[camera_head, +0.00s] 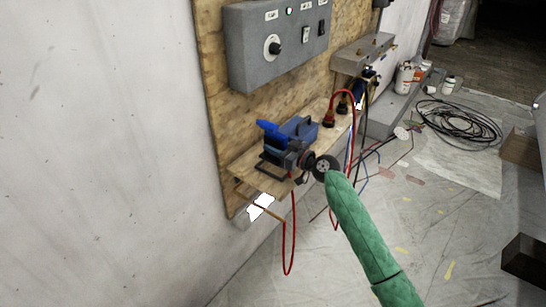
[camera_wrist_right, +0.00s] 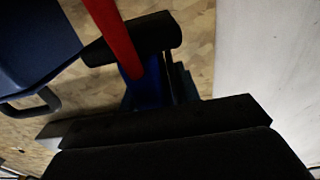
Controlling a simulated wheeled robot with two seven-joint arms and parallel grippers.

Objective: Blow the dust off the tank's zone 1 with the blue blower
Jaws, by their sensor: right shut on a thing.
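My right arm, in a green sleeve, comes up from the bottom right of the head view. Its dark right gripper (camera_head: 274,155) is at the near end of the wall shelf. It is shut on the bright blue blower (camera_head: 273,131), whose upper part sticks up above the jaws. In the right wrist view, the blower (camera_wrist_right: 142,88) sits between the dark fingers, with a red tube in front of it. A darker blue box with a handle (camera_head: 300,129), perhaps the tank, is just behind the gripper; it also fills the wrist view's upper left (camera_wrist_right: 35,45). No zone mark or dust is readable.
A grey control box (camera_head: 275,45) hangs on the plywood board above the shelf (camera_head: 262,178). A red hose (camera_head: 287,268) loops below the shelf. Black cable (camera_head: 460,122) lies coiled on the sheeted floor at right. Open floor lies right of my arm.

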